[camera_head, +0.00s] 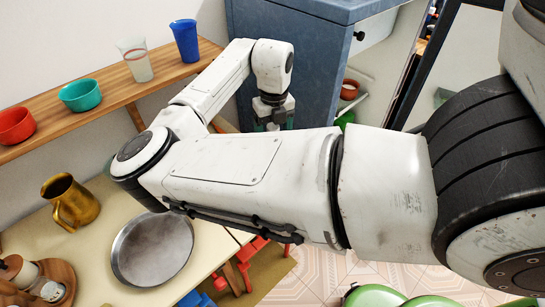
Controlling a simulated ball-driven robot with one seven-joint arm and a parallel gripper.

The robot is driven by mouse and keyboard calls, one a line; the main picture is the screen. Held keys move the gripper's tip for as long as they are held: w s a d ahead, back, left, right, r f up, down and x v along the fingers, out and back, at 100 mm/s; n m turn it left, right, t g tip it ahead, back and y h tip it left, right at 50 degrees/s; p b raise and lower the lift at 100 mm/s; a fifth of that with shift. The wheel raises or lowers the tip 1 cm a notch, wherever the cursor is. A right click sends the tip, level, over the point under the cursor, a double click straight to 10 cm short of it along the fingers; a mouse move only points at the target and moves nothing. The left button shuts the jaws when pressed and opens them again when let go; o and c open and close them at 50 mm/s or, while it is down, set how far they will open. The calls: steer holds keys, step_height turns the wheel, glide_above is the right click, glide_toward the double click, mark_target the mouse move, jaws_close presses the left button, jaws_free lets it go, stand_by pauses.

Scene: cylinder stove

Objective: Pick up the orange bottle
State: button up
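I cannot make out an orange bottle in the head view. My gripper (272,120) is small and far off, pointing down in front of a blue cabinet. My own forearm hides most of what lies below it. Something dark green shows by its fingertips, but I cannot tell whether the fingers are open, shut or holding anything.
A wooden shelf (107,88) holds a red bowl (16,125), a teal bowl (80,95), a clear cup (135,62) and a blue cup (185,40). Below, a cream table bears a brass jug (70,202) and a metal pan (152,250). The blue cabinet (300,45) stands behind my gripper.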

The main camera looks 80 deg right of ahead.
steer(key=shift+f, duration=0.2)
jaws_close()
stand_by(0.6)
steer(key=shift+r, duration=0.1)
